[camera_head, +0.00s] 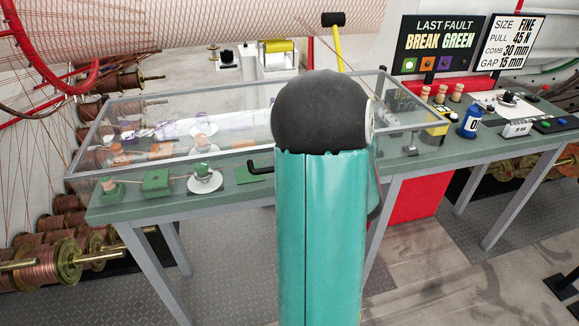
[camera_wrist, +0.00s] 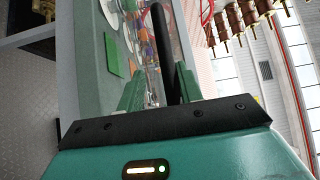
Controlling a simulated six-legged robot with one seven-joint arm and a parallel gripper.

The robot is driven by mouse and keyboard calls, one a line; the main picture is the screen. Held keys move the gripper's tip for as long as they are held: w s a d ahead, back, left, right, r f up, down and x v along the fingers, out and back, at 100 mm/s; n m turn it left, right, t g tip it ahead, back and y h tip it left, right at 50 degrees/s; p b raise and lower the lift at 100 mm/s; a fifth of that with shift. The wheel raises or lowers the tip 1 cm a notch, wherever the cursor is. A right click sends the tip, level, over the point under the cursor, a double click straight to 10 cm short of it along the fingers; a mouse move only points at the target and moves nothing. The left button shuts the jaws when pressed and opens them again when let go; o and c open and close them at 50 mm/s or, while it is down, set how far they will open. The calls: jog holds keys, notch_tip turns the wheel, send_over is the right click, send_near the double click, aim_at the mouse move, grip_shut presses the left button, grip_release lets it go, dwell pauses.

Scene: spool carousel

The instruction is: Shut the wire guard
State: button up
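The wire guard (camera_head: 170,167) is a clear panel in a grey frame over the left part of the green bench. Its near left corner stands out above the bench edge, so it looks raised, but I cannot tell by how much. A black bar handle (camera_head: 261,168) shows at its front, partly hidden behind my arm. In the wrist view a black bar (camera_wrist: 162,50) runs between the two green fingers of my gripper (camera_wrist: 158,88). The fingers stand apart, with a gap on the bar's left. My arm hides my gripper in the head view.
Green blocks (camera_head: 157,183) and a white disc (camera_head: 205,181) sit under the guard's front. Copper spools (camera_head: 65,262) lie at the left. The floor in front is clear.

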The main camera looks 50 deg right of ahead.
jog(key=shift+s, duration=0.1)
dwell(0.4)
jog(key=s+d, duration=0.2)
jog(key=s, duration=1.1)
jog(key=shift+s+d+f, duration=0.15)
jog(key=shift+s+f, duration=0.15)
jog(key=shift+w, duration=0.1)
